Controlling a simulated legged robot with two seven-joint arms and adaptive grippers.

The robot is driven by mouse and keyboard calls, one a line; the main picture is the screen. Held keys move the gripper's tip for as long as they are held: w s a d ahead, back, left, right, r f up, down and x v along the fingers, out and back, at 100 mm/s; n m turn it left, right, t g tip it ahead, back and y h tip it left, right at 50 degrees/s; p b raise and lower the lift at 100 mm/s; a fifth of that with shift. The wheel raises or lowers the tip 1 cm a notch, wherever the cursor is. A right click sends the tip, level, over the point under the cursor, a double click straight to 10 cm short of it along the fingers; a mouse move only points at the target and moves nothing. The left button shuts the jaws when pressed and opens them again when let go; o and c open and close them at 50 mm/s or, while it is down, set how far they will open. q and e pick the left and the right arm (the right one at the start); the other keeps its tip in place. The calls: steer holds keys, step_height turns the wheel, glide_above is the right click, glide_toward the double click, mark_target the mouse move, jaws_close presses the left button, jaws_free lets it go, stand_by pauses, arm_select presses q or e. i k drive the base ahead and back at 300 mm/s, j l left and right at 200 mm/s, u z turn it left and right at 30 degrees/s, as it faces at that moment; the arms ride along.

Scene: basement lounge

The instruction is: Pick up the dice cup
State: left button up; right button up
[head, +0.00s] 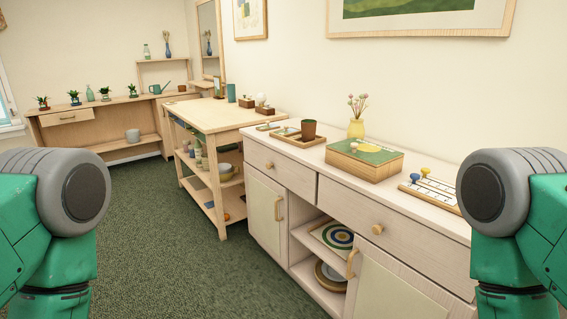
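A brown cup with a dark rim, which looks like the dice cup (308,130), stands upright at the back of a shallow wooden tray (291,138). The tray rests on the pale sideboard (260,134), toward its far end. Green and grey parts of my two arms show at the left and right edges of the head view. Both grippers are out of view, so their state does not show. Nothing touches the cup except the tray.
A pegged board (432,190) lies nearer. A wooden worktable (215,115) stands beyond. Green carpet (165,240) is clear ahead.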

mark_target(308, 126)
steer(key=i+u, duration=0.4)
steer(key=i, duration=0.95)
steer(key=l, duration=0.05)
